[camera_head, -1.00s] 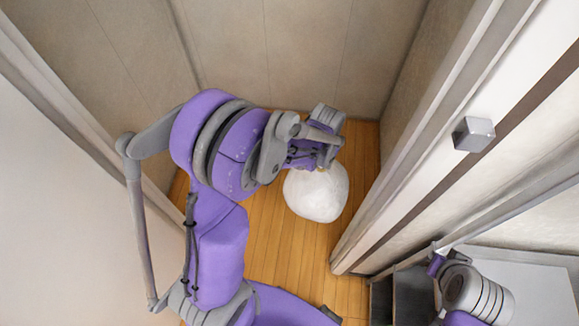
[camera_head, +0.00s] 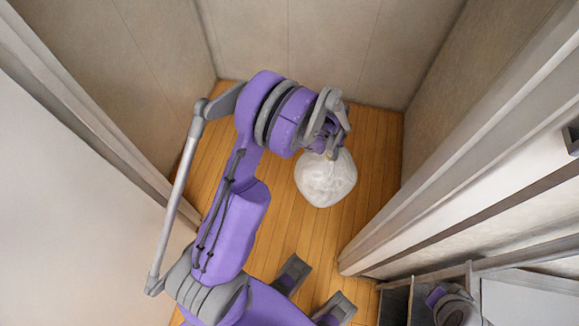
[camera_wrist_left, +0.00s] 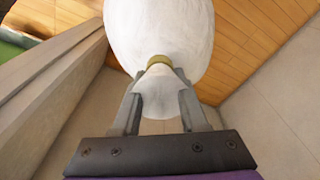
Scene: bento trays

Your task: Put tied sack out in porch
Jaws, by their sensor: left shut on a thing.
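The white tied sack (camera_head: 325,180) hangs below my left gripper (camera_head: 328,148) in the head view, over the wooden floor of a small walled space. In the left wrist view the sack (camera_wrist_left: 160,30) fills the top middle, with a yellowish tie (camera_wrist_left: 159,62) around its neck. My left gripper (camera_wrist_left: 158,105) is shut on the gathered top of the sack. I cannot tell whether the sack's bottom touches the floor. Part of my right arm shows at the bottom right of the head view, but its gripper is not seen.
The wooden floor (camera_head: 300,225) is the porch-like space between plain walls, with bare boards around the sack. A door frame post (camera_head: 440,195) stands at the right, and another frame edge (camera_head: 95,130) at the left. A grey cabinet (camera_head: 395,303) is at the bottom right.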

